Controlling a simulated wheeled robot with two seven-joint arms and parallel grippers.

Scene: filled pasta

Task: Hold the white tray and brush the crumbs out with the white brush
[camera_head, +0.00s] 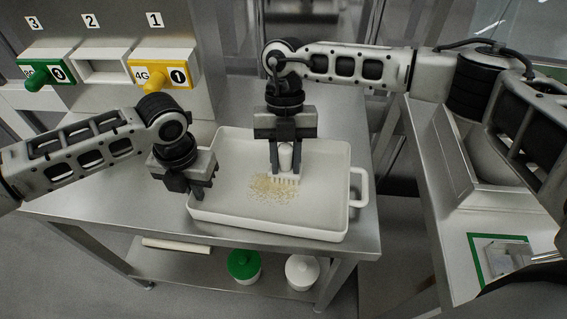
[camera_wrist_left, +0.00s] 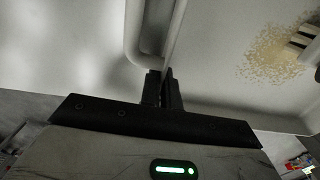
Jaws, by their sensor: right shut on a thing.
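The white tray (camera_head: 324,231) lies on the steel table, with a handle loop at its right side. The white brush (camera_head: 284,161) stands upright in the tray, bristles down, at the crumbs (camera_head: 266,188). My right gripper (camera_head: 286,168) is shut on the brush's handle. My left gripper (camera_head: 188,192) is at the tray's left side. In the left wrist view its fingers (camera_wrist_left: 164,88) sit close together on the tray's thin edge. The crumbs (camera_wrist_left: 272,58) and part of the brush (camera_wrist_left: 304,38) show there too.
A steel table (camera_head: 100,205) carries the tray, with free room at its left. At the back are a green-fronted unit (camera_head: 47,70) and a yellow one (camera_head: 160,71). Below stand a green-lidded pot (camera_head: 243,264) and a white pot (camera_head: 302,270).

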